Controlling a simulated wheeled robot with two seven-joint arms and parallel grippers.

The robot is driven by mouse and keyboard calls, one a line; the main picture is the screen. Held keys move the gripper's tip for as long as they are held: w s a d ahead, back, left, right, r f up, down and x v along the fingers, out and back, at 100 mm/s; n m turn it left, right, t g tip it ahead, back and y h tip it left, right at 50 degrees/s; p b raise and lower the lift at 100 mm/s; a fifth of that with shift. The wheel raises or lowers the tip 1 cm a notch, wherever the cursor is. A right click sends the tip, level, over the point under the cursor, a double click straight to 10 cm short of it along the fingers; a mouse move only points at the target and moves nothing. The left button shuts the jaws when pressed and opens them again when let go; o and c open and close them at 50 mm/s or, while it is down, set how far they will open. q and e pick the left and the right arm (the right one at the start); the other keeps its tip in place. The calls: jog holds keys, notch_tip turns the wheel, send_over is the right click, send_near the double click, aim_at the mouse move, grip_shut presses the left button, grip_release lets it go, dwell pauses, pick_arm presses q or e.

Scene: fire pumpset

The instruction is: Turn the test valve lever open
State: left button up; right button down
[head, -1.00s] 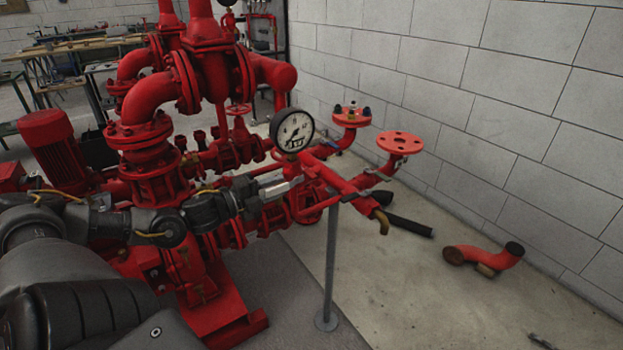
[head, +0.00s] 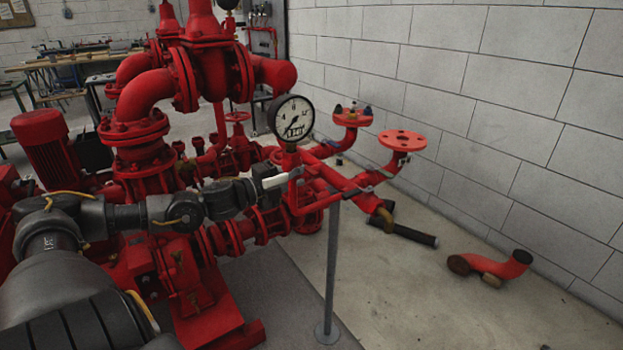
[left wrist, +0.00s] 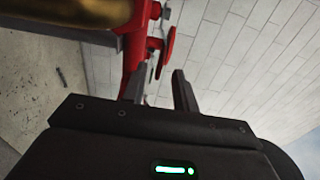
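The test valve assembly is a red pipe (head: 345,186) on a grey post, with a brass outlet (head: 387,218) at its near end. A thin red bar (head: 296,203) bends down at its left side below the gauge; I cannot tell for sure whether it is the lever. My left gripper (head: 282,180) is beside this bar, just left of the pipe under the gauge; contact cannot be made out. In the left wrist view its two fingers (left wrist: 159,88) stand apart with nothing clearly between them. Red pipework (left wrist: 133,52) lies beyond the fingers. My right gripper is not in view.
A round pressure gauge (head: 291,118) stands right above my left gripper. The grey post (head: 331,275) rises from the floor. Red pump pipework (head: 150,150) fills the left. A loose red elbow pipe (head: 495,265) lies on the floor at right, before the block wall (head: 500,120).

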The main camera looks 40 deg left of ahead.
aim_at(311, 170)
pick_arm(q)
jog(key=x, duration=0.2)
jog(key=shift+w+d+r, duration=0.1)
jog(key=shift+w, duration=0.2)
jog(key=shift+x, duration=1.2)
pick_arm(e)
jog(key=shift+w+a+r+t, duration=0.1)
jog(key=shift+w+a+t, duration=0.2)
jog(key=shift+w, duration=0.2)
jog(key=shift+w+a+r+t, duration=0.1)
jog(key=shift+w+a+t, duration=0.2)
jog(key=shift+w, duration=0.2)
pick_arm(q)
jog(key=shift+c, duration=0.2)
grip_shut()
